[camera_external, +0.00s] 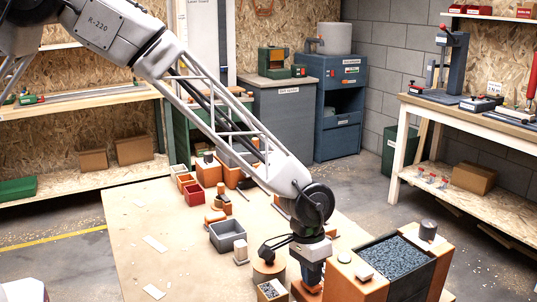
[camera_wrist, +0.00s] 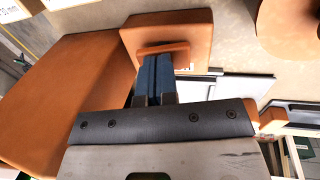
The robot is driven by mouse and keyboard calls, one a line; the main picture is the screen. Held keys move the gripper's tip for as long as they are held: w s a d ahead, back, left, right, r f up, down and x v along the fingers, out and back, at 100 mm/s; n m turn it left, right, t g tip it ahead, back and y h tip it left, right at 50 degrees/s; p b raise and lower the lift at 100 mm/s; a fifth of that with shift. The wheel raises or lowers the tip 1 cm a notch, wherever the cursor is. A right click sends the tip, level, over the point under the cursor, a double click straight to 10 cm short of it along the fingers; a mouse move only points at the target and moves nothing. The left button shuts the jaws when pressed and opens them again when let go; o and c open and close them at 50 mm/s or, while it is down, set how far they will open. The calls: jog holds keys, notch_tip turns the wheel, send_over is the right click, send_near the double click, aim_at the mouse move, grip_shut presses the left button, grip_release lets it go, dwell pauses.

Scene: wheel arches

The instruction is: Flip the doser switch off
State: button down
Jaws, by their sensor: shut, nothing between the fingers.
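My gripper (camera_external: 310,282) points down at the left side of a machine with orange side panels (camera_external: 347,284) and a dark hopper of grey granules (camera_external: 398,258), which looks like the doser. In the wrist view its blue fingers (camera_wrist: 155,78) are together and empty. Their tips are at a flat orange bar (camera_wrist: 162,50), possibly the switch, on an orange block (camera_wrist: 192,32). The fingers partly cover the bar, so I cannot tell its position or whether they touch it. A large orange panel (camera_wrist: 65,90) stands left of the fingers.
A small box of granules (camera_external: 271,291) and a round brown piece (camera_external: 268,270) stand left of my gripper. A grey bin (camera_external: 227,236) and red bins (camera_external: 193,193) stand farther back. The left part of the table (camera_external: 130,240) is mostly clear.

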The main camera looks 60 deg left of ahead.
jog(key=shift+s+a+f, duration=0.1)
jog(key=shift+a+f, duration=0.05)
jog(key=shift+a, duration=0.2)
dwell(0.3)
jog(key=v, duration=1.4)
jog(key=shift+d+r, duration=0.3)
jog(key=shift+d, duration=0.5)
jog(key=x, duration=1.4)
jog(key=shift+f, duration=0.1)
dwell(0.3)
